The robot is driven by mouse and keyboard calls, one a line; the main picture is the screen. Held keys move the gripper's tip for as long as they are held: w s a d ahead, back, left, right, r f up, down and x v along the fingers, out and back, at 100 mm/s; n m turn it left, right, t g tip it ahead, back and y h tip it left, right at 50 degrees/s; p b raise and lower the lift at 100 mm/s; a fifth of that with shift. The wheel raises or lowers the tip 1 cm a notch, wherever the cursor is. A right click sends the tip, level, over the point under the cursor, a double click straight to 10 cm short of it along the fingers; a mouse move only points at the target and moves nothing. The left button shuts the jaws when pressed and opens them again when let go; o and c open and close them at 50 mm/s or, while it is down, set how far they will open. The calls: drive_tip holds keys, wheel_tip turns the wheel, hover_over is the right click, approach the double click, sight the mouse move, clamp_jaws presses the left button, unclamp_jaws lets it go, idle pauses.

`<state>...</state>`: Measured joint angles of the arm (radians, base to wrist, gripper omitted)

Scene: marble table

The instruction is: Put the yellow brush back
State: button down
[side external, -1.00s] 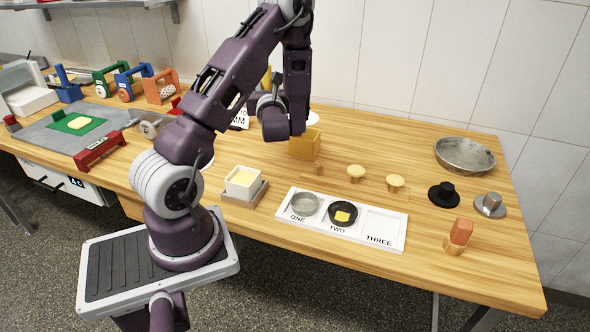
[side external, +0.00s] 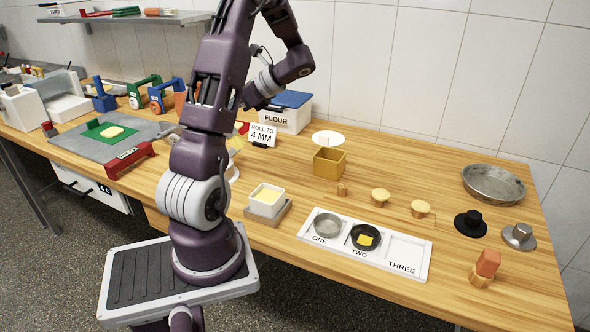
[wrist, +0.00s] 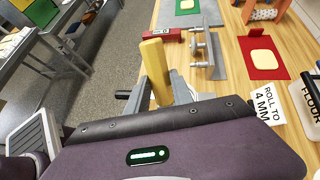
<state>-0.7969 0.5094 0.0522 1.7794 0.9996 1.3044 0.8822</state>
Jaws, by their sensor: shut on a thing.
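The yellow brush (wrist: 155,66) shows in the wrist view as a yellow block standing up between the fingers of my gripper (wrist: 162,92). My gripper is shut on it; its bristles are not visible. In the side external view my arm hides the gripper, and a small yellow patch (side external: 237,143) shows beside the arm, perhaps the brush. An open, ochre-yellow box (side external: 329,164) stands upright on the table, right of my arm and apart from the gripper.
The "ROLL TO 4 MM" card (side external: 262,135) and flour bin (side external: 286,113) stand behind the arm. A butter dish (side external: 267,200) and the white numbered tray (side external: 408,258) lie in front. Two mushroom-shaped pieces (side external: 380,196) stand right of the box. Bare wood lies around them.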

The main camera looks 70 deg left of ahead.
drive_tip(key=d+f+n+t+h, duration=0.2)
drive_tip(key=d+f+n+h, duration=0.2)
drive_tip(key=n+h, duration=0.25)
wheel_tip(320, 180, up, 4)
drive_tip(key=n+t, duration=0.7)
drive_tip(key=n, duration=0.2)
hover_over(291, 173)
wheel_tip(291, 173, down, 11)
drive_tip(key=shift+r+t, duration=0.15)
drive_tip(key=shift+t, duration=0.15)
drive_tip(key=shift+y, duration=0.25)
wheel_tip(291, 173, down, 10)
drive_tip(key=shift+r, duration=0.1)
drive_tip(key=c, duration=1.1)
unclamp_jaws()
